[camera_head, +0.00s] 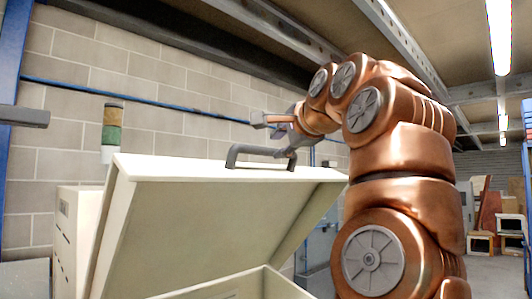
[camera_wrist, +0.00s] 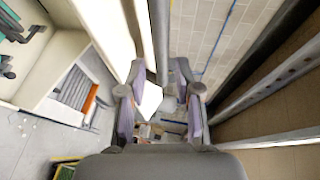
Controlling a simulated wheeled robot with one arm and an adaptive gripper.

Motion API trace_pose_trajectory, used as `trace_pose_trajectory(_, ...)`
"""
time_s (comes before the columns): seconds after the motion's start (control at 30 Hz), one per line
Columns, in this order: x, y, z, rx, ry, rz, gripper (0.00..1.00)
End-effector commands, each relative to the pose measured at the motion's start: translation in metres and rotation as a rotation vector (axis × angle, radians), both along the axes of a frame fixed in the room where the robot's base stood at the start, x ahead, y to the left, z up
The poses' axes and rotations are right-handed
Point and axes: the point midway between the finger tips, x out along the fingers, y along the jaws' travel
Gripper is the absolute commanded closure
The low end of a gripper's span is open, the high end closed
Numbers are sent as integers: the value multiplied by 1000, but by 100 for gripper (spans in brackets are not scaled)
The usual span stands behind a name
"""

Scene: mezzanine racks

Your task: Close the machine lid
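The machine lid (camera_head: 215,215) is a cream panel that stands open and tilted over the cream machine body (camera_head: 75,235). A grey bar handle (camera_head: 262,151) is fixed along its upper edge. My gripper (camera_head: 272,134) is at the right part of the handle, at its upper edge; whether it touches the handle is not clear. In the wrist view my gripper (camera_wrist: 160,75) has its two fingers spread apart. Nothing is clearly gripped.
A signal light (camera_head: 112,130) with amber and green sections stands behind the lid at left. A block wall (camera_head: 170,90) with a blue pipe is behind. Boxes and boards (camera_head: 490,225) stand far right. The wrist view shows open floor (camera_wrist: 40,150) at lower left.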

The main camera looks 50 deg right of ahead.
Motion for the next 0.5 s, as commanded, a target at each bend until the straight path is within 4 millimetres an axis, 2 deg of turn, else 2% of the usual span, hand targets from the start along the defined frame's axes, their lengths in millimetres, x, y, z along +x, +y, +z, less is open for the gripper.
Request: trace_pose_trajectory(0.5,54,-23,-10,0,0,2,67)
